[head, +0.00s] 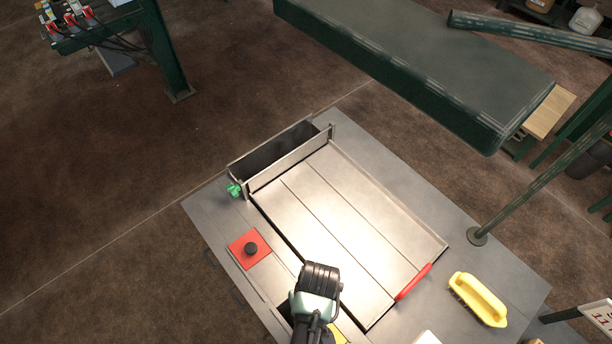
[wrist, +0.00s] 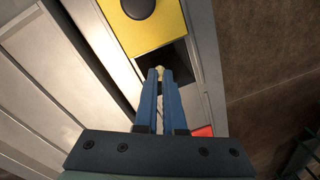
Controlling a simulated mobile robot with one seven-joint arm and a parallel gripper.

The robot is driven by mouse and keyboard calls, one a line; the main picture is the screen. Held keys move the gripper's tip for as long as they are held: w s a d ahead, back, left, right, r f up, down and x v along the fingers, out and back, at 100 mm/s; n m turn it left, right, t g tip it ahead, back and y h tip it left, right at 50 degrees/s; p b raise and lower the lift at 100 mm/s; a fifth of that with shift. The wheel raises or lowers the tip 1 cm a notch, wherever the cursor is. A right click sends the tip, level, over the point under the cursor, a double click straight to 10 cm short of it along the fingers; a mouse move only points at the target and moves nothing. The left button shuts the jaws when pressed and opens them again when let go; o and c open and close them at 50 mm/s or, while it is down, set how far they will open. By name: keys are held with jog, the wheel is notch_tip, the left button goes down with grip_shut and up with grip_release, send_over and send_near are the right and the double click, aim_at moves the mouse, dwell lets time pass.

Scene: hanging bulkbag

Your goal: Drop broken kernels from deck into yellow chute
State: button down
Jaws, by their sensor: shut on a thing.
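In the wrist view my gripper (wrist: 160,76) has its blue fingers shut on a small pale piece, seemingly a broken kernel (wrist: 160,70), at the fingertips. The tips are over or beside a dark opening (wrist: 181,62) at the edge of a yellow cover (wrist: 120,16) with a black knob. Height above the opening cannot be told. In the head view my arm hides the fingers and most of the yellow cover (head: 338,336). The pale panelled deck (head: 335,215) lies to its right; I make out no loose kernels on it.
A red plate (head: 236,243) with a black knob sits left of the deck. A red handle (head: 413,282) and a yellow brush (head: 480,298) lie to the right. An upright metal guard (head: 290,160) stands at the deck's far end. A green beam (head: 420,70) hangs above.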

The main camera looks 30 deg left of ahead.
jog(key=c, duration=0.9)
grip_release()
jog(key=r, duration=0.4)
jog(key=r+b, duration=0.1)
jog(key=r, duration=0.3)
jog(key=d+r, duration=0.1)
jog(key=r, duration=0.4)
jog(key=shift+w, duration=0.35)
